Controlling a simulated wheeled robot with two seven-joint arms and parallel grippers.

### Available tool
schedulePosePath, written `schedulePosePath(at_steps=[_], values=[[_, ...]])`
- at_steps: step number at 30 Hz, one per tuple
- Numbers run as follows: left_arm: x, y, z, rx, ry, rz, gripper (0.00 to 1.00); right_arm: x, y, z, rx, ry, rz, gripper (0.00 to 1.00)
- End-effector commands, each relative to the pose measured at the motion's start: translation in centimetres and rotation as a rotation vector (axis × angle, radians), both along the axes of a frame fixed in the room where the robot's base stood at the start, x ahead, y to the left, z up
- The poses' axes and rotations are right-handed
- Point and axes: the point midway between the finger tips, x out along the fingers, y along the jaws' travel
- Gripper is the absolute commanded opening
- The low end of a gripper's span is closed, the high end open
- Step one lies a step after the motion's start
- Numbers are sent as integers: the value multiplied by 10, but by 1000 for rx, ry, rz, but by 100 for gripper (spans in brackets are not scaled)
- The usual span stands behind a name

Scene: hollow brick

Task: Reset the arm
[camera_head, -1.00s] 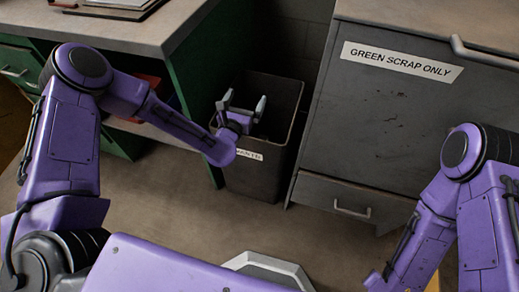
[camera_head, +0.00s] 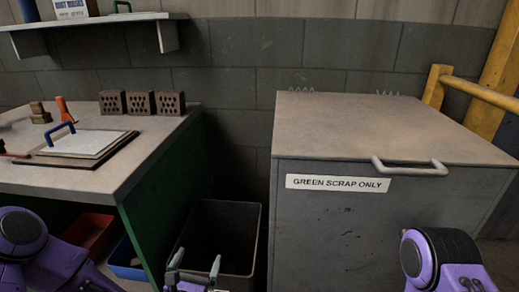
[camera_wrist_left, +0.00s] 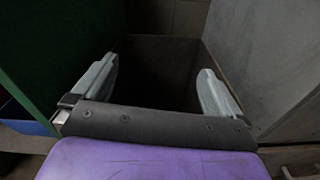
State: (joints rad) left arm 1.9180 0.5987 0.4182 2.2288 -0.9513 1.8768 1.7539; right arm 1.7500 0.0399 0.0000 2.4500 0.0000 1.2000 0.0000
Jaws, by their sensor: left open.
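My left gripper (camera_head: 194,266) is low in the head view, in front of the dark open bin (camera_head: 250,238). In the left wrist view the left gripper (camera_wrist_left: 158,88) has its two grey fingers wide apart, with nothing between them. The fingers point at the bin's opening; the dark bin wall (camera_wrist_left: 165,48) shows behind them. My left arm comes in at the lower left of the head view. A purple joint of my right arm shows at the lower right; the right gripper is out of frame.
A workbench (camera_head: 60,180) at left holds hollow bricks (camera_head: 141,103), a board with a blue handle (camera_head: 84,143) and small tools. Red (camera_head: 90,232) and blue (camera_head: 124,258) bins sit beneath it. A grey cabinet (camera_head: 340,230) labelled green scrap only stands at right. Yellow rails (camera_head: 472,88) are behind it.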

Motion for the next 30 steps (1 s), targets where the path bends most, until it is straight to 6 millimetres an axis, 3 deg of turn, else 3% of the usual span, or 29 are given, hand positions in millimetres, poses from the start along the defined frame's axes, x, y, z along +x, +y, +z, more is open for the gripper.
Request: schedulePosePath(at_steps=[3,7,10,15,19,21,30], values=[[-44,-9,-66,450,215,-131,100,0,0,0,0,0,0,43],[-120,6,-141,1093,475,-438,100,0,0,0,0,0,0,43],[-174,30,-175,1472,607,-706,100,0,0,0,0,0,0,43],[-250,76,-200,1924,736,-1180,100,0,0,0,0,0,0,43],[-295,112,-196,2147,782,-1553,100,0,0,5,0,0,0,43],[-291,109,-158,2134,778,-1523,100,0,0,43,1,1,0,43],[-290,109,-65,2131,777,-1515,100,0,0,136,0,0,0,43]])
